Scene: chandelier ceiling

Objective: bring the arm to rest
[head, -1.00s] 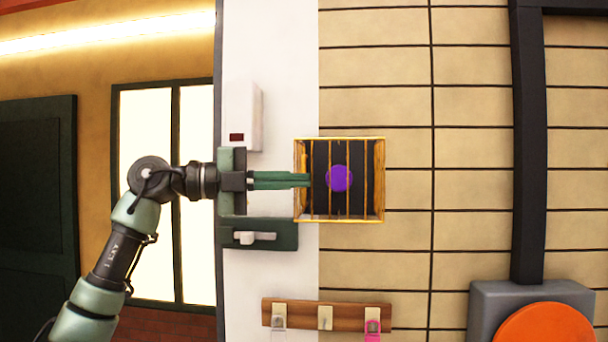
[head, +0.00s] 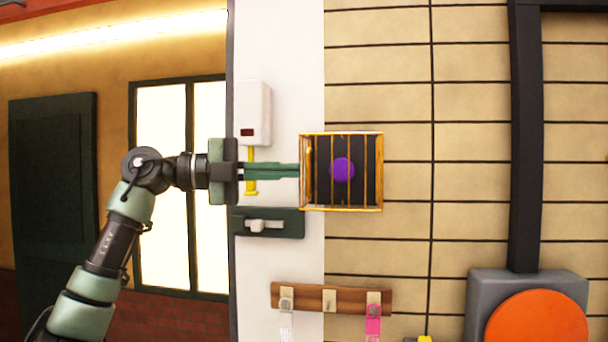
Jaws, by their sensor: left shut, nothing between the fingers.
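My left gripper (head: 297,170) reaches in from the left with its green fingers shut and nothing between them. Its fingertips are at the left side of a yellow wire cage (head: 341,209). I cannot tell whether they touch it. A purple round button (head: 342,170) sits on a dark panel behind the cage's bars. My left arm (head: 117,223) is bent at the elbow and stretched out toward the wall. My right gripper is not in view.
Below my fingers is a dark green plate with a white lever (head: 265,226). A white box (head: 254,112) hangs above, with a yellow part below it. Lower down is a wooden hook rail (head: 315,298) with tags. An orange disc (head: 537,318) is at lower right.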

